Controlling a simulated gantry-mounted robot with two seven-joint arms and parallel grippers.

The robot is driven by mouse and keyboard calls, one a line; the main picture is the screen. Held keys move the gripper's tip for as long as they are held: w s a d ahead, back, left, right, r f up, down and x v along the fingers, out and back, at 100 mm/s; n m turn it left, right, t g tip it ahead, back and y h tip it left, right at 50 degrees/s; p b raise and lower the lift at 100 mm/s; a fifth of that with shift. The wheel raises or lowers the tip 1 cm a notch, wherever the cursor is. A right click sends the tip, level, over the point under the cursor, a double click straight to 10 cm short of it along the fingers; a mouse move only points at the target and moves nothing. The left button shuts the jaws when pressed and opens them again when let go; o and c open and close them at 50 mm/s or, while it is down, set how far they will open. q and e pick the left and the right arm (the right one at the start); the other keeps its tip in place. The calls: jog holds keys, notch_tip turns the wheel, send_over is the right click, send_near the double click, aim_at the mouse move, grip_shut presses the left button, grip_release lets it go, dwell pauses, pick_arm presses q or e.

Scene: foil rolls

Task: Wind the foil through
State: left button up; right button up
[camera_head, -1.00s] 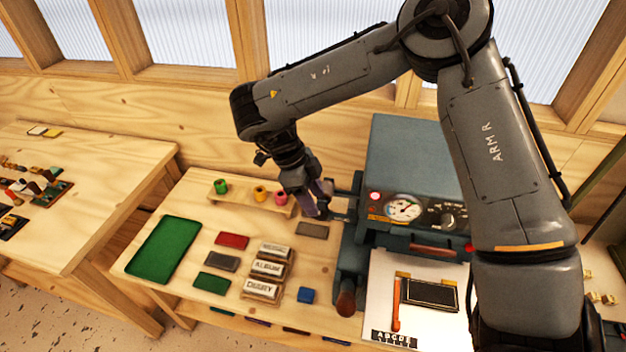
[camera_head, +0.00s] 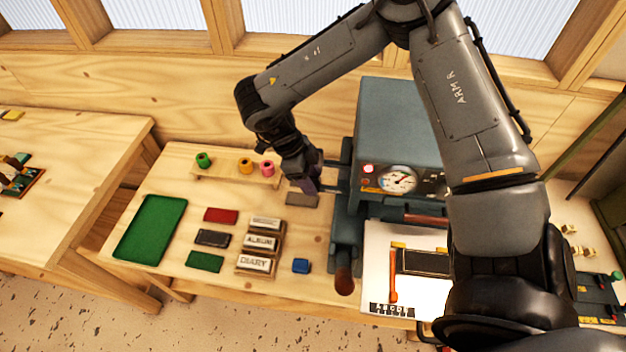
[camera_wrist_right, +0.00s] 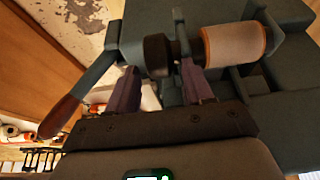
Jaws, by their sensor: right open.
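The blue-grey press (camera_head: 380,115) has a round gauge and a red lamp on its front. In the right wrist view a pale roll with orange ends (camera_wrist_right: 235,45) sits on a spindle beside a dark round knob (camera_wrist_right: 156,55). My right gripper (camera_head: 310,182) is at the press's left side. Its two purple fingers (camera_wrist_right: 160,88) are apart, with the knob just beyond them; I cannot tell whether they touch it. My left gripper is not in view.
A wooden-handled lever (camera_head: 343,279) juts from the press's front left; it also shows in the wrist view (camera_wrist_right: 60,117). A white sheet (camera_head: 378,240) lies in front.

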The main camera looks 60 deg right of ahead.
jog(key=shift+x, duration=0.8)
grip_shut()
jog(key=shift+t, duration=0.3)
